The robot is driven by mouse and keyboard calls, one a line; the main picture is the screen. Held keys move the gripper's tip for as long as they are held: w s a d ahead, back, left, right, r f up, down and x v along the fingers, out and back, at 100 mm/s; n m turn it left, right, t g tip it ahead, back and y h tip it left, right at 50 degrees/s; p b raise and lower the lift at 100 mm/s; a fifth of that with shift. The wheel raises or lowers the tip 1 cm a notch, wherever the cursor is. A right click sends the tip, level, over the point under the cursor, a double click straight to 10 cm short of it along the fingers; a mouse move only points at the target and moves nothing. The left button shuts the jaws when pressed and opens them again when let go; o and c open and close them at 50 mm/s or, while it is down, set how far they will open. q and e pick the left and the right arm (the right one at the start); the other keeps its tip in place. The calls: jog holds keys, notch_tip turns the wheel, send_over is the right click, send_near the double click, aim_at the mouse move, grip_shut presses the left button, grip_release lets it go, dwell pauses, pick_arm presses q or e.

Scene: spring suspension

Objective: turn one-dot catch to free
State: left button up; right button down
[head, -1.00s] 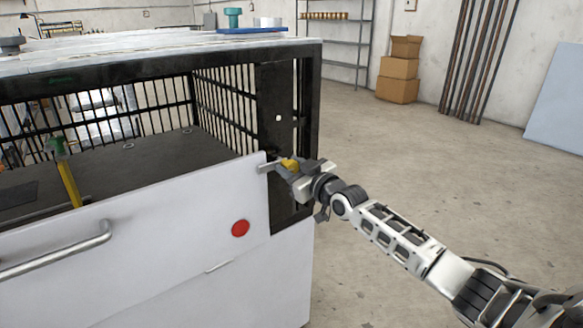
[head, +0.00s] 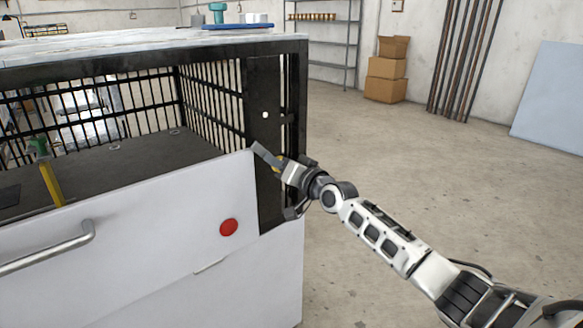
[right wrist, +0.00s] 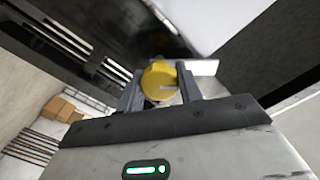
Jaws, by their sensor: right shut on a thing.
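The one-dot catch has a yellow knob (right wrist: 159,80) and a flat grey lever (head: 264,155). It sits on the black corner post (head: 265,190) below one white dot (head: 265,115). The lever is tilted, its free end pointing up and left by the top right corner of the white front panel (head: 150,215). My right gripper (head: 281,166) is shut on the yellow knob; in the right wrist view a finger stands on each side of it. The gripper partly hides the knob in the head view. My left gripper is not in view.
The panel has a bar handle (head: 50,247) and a red disc (head: 228,227). Inside the barred cage stands a yellow post with a green top (head: 40,147). A blue tray (head: 238,26) lies on top. Open floor (head: 420,165) lies to the right; cardboard boxes (head: 385,80) stand far back.

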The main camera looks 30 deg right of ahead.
jog(key=m, duration=0.3)
jog(key=shift+m, duration=1.2)
jog(key=shift+m+p, duration=0.35)
jog(key=shift+m, duration=0.65)
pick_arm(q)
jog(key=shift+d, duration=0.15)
pick_arm(e)
jog(key=shift+f+m, duration=0.1)
jog(key=shift+m, duration=0.4)
jog(key=c, duration=0.9)
grip_release()
jog(key=shift+c, duration=0.2)
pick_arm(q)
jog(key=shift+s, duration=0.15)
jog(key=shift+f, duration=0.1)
pick_arm(e)
jog(key=shift+s, duration=0.15)
